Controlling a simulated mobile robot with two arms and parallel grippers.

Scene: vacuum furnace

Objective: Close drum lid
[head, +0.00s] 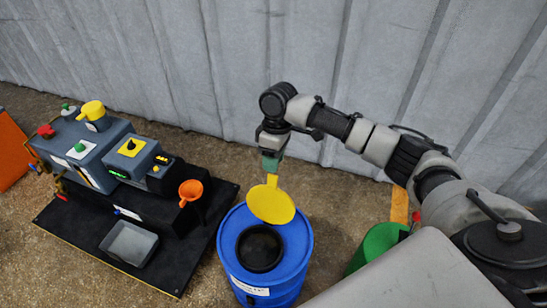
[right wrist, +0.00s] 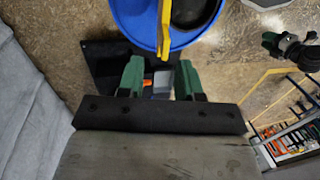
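The blue drum (head: 265,256) stands upright on the floor with its round top opening (head: 259,248) uncovered. Its yellow lid (head: 271,204) stands raised at the far side of the opening, with a narrow tab at its top. In the right wrist view the lid (right wrist: 164,22) shows edge-on beside the drum rim (right wrist: 128,20). My right gripper (head: 271,164) is just above the tab, pointing down. Its green fingers (right wrist: 160,80) are apart, with the tab end between or just beyond their tips. What looks like my left gripper (right wrist: 290,46) shows small at the upper right; its opening is unclear.
A grey machine (head: 85,143) with an orange funnel (head: 191,190) and a grey tray (head: 129,243) sits on a black base left of the drum. A green drum (head: 376,246) stands to the right, partly hidden by my arm. A corrugated wall (head: 220,60) closes the back.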

